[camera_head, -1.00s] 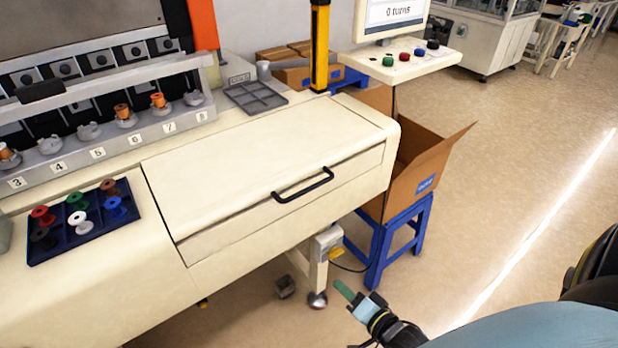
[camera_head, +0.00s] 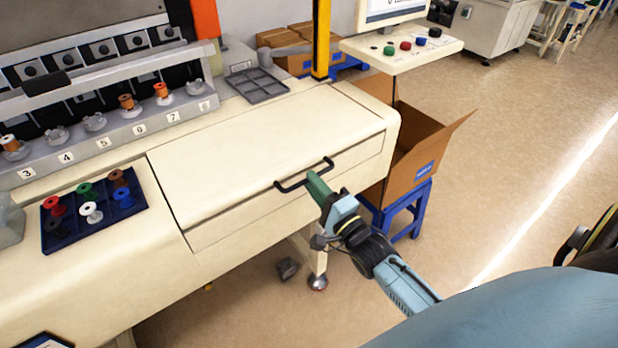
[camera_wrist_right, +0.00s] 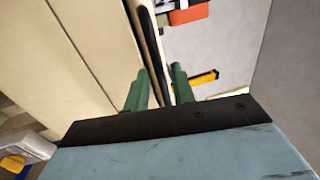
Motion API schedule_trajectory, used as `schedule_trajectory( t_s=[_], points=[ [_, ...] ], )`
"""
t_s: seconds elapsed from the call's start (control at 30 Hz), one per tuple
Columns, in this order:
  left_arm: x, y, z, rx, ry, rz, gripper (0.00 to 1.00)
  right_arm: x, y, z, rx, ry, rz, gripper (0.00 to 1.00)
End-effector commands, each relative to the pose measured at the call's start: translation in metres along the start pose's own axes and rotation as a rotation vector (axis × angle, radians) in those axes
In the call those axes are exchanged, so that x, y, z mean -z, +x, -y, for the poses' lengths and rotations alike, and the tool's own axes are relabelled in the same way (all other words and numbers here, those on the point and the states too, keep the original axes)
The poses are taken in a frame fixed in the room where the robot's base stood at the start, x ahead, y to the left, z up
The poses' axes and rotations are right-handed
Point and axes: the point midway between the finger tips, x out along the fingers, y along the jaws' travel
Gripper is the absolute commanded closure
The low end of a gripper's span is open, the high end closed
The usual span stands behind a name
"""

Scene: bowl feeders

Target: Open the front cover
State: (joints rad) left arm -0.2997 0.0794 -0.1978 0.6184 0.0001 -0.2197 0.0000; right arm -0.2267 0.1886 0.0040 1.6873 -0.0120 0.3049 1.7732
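The cream front cover (camera_head: 235,165) of the machine is closed, lying flush with the bench top. Its black bar handle (camera_head: 306,178) sits on the front edge. My right gripper (camera_head: 316,183) is at the handle with its green fingers reaching up to the bar. In the right wrist view the two green fingers (camera_wrist_right: 159,82) stand apart, with the dark handle bar (camera_wrist_right: 150,45) running between them. Small gaps seem to show beside the bar, so the fingers look open around it. My left gripper is not in view.
A dark blue tray (camera_head: 72,238) of coloured spools lies left of the cover. A grey tray (camera_head: 257,85) and a yellow post (camera_head: 321,40) stand behind it. An open cardboard box (camera_head: 409,178) on a blue stool (camera_head: 421,205) is close to the right. Floor in front is clear.

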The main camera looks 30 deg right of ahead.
Motion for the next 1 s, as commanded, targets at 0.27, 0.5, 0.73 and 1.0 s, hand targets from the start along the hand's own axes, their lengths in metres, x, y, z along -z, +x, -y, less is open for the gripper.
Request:
schedule_trajectory(
  t_s=[0.27,0.5,0.73,1.0],
  points=[
    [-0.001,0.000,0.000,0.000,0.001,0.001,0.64,0.000,0.023,-0.001,-0.001,0.001,0.000,0.75],
    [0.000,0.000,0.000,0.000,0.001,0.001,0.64,0.000,0.024,-0.001,-0.001,0.000,0.000,0.75],
    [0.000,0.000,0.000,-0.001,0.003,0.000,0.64,0.000,0.024,0.000,-0.001,0.000,0.000,1.00],
    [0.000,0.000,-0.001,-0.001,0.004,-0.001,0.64,0.000,0.024,0.000,-0.001,0.000,0.000,1.00]
  ],
)
